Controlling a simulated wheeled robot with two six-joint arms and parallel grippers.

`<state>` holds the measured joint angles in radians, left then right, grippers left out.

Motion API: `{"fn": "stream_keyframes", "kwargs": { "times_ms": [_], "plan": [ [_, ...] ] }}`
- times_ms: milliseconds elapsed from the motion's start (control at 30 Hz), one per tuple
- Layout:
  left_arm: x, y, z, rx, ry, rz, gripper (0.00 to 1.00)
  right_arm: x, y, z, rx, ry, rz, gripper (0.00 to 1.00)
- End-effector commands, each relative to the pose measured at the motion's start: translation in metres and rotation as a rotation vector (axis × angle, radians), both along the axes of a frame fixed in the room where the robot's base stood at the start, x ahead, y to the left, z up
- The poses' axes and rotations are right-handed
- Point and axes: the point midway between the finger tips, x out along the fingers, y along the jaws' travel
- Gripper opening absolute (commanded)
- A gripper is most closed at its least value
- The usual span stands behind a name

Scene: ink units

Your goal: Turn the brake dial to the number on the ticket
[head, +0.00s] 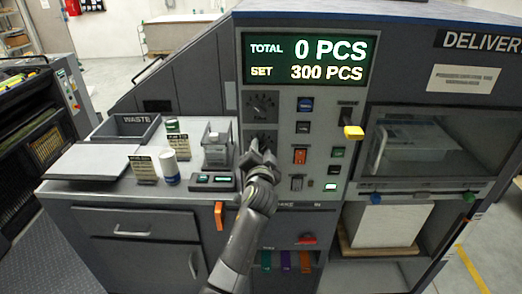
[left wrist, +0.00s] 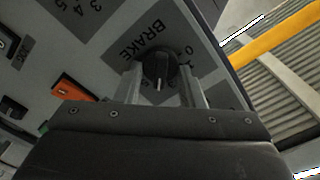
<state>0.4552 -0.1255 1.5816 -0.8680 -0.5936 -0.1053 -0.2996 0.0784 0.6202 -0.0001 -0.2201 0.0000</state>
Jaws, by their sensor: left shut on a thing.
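The brake dial (left wrist: 160,66) is a round black knob on a dark plate marked BRAKE in the left wrist view. A white mark on it points toward the bottom of that view. My left gripper (left wrist: 160,75) has one finger on each side of the knob and is shut on it. In the head view my left gripper (head: 259,155) covers most of this dial, low on the grey control panel. A white paper (head: 465,79) with small unreadable print is on the delivery housing; I cannot tell whether it is the ticket. My right gripper is not in view.
A second dial (head: 262,104) sits above the brake dial. The display (head: 305,60) reads TOTAL 0 PCS, SET 300 PCS. Cans and a waste tray (head: 128,127) stand on the left counter.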

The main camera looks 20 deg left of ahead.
Motion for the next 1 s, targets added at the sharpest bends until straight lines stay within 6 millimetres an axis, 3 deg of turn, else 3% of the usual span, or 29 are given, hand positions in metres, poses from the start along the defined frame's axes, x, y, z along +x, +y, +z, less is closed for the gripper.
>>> {"fn": "stream_keyframes", "kwargs": {
  "times_ms": [400,433,567,1000],
  "plan": [
    [0.0002,-0.0004,0.0016,0.005,-0.003,-0.001,0.12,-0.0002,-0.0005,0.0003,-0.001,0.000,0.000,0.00],
    [0.0002,-0.0004,0.0016,0.005,-0.003,-0.001,0.39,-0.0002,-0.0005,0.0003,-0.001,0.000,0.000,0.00],
    [0.0002,-0.0002,0.0011,0.005,-0.002,-0.001,0.56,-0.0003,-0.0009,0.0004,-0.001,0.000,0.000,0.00],
    [0.0005,0.0015,0.0003,0.004,0.000,-0.002,0.56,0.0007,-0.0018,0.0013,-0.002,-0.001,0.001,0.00]
  ]
}}
